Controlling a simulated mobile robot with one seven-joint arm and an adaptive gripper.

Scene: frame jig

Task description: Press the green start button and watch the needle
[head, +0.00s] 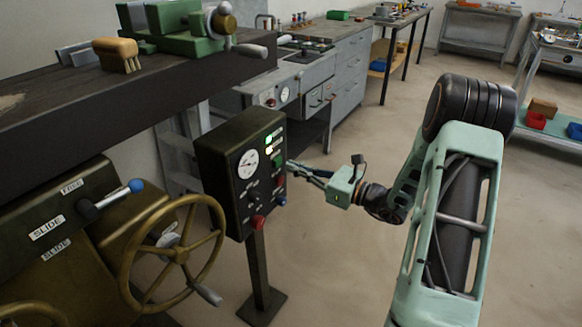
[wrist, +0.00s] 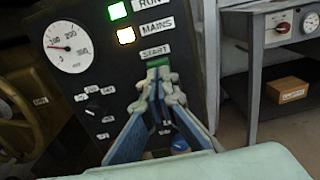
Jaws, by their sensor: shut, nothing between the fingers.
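A dark control box (head: 222,160) stands on a post and carries a white dial gauge (head: 248,164), which also shows in the wrist view (wrist: 68,48). Its needle points left, toward the low side of the scale. The green start button (wrist: 158,62) sits under the START label, partly hidden by my fingertips. My gripper (wrist: 160,80) is shut and empty, its tips at the button; I cannot tell whether they press it. In the head view my gripper (head: 291,166) reaches the box from the right. The green RUN lamp (wrist: 118,11) and pale MAINS lamp (wrist: 126,36) are lit.
A black selector knob (wrist: 95,107) and a red knob (head: 258,222) are on the same panel. A brass handwheel (head: 172,250) stands left of the box.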

